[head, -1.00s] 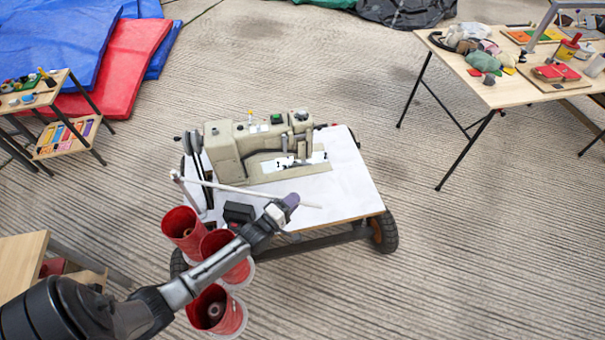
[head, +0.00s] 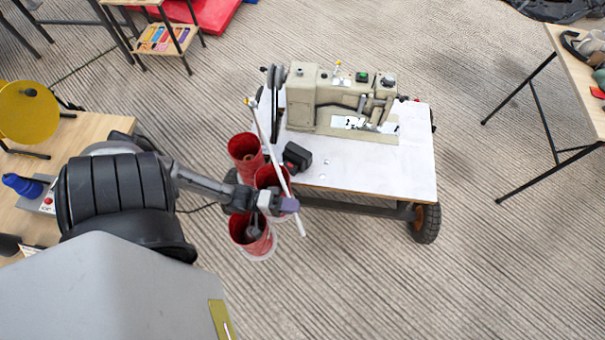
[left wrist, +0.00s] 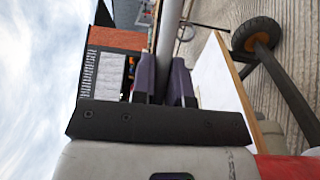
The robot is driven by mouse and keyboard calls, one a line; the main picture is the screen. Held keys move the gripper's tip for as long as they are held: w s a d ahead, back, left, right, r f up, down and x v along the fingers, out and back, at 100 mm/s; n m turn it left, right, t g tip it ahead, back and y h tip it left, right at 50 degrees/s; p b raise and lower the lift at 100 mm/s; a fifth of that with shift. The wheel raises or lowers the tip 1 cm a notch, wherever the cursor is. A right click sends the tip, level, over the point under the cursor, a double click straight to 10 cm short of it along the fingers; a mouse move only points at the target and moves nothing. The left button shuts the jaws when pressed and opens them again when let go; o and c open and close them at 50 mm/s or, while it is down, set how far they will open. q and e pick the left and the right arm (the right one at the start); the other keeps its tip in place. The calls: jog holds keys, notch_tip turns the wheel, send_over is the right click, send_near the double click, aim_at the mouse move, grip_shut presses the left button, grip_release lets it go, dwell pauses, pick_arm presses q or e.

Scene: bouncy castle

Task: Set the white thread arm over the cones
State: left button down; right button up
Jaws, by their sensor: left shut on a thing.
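The white thread arm (head: 276,155) is a thin rod. It runs from its pivot post beside the sewing machine down past the right side of the red cones, crossing the middle cone's right edge in the head view. The cones are a back one (head: 243,146), a middle one (head: 266,174) partly hidden by my gripper, and a front one (head: 240,232). My left gripper (head: 289,204) is shut on the rod near its free end. In the left wrist view the rod (left wrist: 168,40) passes between the purple fingers (left wrist: 163,85). My right gripper is out of view.
The beige sewing machine (head: 338,98) stands on a white-topped wheeled table (head: 385,178). A black box (head: 296,157) sits near its left edge. A wooden table (head: 85,132) with a yellow disc is at left. Another table (head: 585,60) is at right. Floor between is clear.

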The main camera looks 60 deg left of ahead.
pick_arm(q)
jog(key=shift+s, duration=0.1)
jog(key=shift+d, duration=0.1)
jog(key=c, duration=1.6)
grip_release()
jog(key=o, duration=0.5)
jog(key=shift+s, duration=0.3)
jog(key=shift+w, duration=0.15)
jog(key=shift+p+v, duration=0.6)
jog(key=shift+v, duration=6.35)
jog(key=shift+w, duration=0.1)
